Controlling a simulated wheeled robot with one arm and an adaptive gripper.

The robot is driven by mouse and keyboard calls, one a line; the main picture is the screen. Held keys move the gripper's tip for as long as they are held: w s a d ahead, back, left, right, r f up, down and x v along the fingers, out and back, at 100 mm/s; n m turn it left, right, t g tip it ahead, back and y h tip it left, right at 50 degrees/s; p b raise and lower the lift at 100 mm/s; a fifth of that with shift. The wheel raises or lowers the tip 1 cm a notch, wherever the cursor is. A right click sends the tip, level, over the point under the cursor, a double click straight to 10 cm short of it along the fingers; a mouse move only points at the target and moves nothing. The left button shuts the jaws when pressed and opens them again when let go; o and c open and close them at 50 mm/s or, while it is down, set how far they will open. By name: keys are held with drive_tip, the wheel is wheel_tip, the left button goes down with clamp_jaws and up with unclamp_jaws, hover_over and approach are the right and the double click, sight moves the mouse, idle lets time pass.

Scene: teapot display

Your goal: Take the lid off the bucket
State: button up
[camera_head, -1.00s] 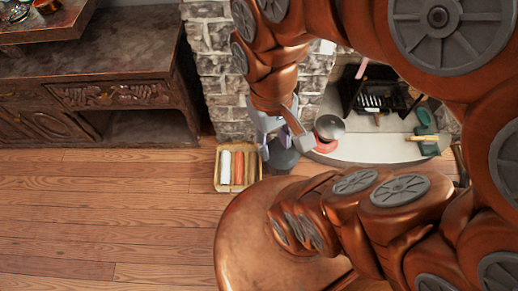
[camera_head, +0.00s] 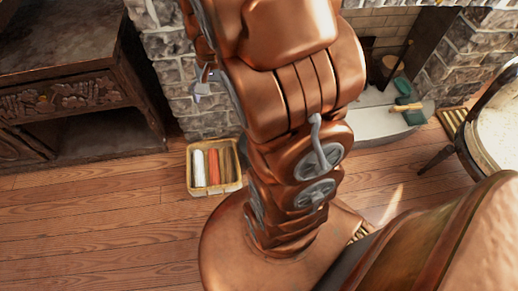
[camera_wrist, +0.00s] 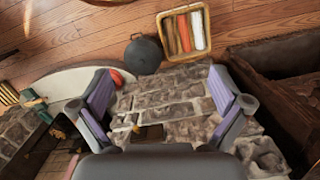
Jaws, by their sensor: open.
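The dark grey bucket (camera_wrist: 143,55) stands on the wood floor in the wrist view. Its round dark top looks like the lid, with a small handle-like piece at its far edge; I cannot tell lid from bucket clearly. My gripper (camera_wrist: 158,78) is open and empty, with its two purple-grey fingers wide apart, and the bucket is beyond the fingertips, apart from them. In the head view my arm hides the bucket, and only a small grey bit of my gripper (camera_head: 203,88) shows at the arm's left, before the stone wall.
A box (camera_head: 214,191) with white, red and dark rolls sits beside the bucket, also in the wrist view (camera_wrist: 184,32). A stone wall (camera_wrist: 165,105) fills the space below the fingers. A dark wooden cabinet (camera_head: 70,95) stands at left. The front-left floor is clear.

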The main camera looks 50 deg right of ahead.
drive_tip(key=w+d+f+m+b, duration=0.2)
drive_tip(key=d+f+b, duration=0.4)
drive_tip(key=f, duration=0.8)
drive_tip(key=w+d+f+m+b, duration=0.1)
drive_tip(key=d+f+m+b, duration=0.4)
drive_tip(key=f, duration=1)
drive_tip(key=w+d+f+m+t+b, duration=0.1)
drive_tip(key=d+f+m+b, duration=0.3)
drive_tip(key=d+f+b, duration=0.4)
drive_tip(key=shift+w+d+f+b, duration=0.1)
drive_tip(key=shift+w+d+f, duration=0.3)
drive_tip(key=shift+f, duration=0.7)
drive_tip(key=shift+w+d+f+b, duration=0.15)
drive_tip(key=shift+d+f, duration=0.4)
drive_tip(key=shift+f, duration=0.55)
drive_tip(key=shift+w+d+f+b, duration=0.1)
drive_tip(key=shift+w+d+f, duration=0.3)
drive_tip(key=shift+f, duration=0.7)
drive_tip(key=shift+s+f+b, duration=0.2)
drive_tip(key=shift+f+b, duration=0.75)
drive_tip(key=shift+f, duration=1)
drive_tip(key=shift+s+f+b, duration=0.15)
drive_tip(key=shift+f+b, duration=0.8)
drive_tip(key=shift+f, duration=0.95)
drive_tip(key=shift+c, duration=0.2)
drive_tip(key=c, duration=1.6)
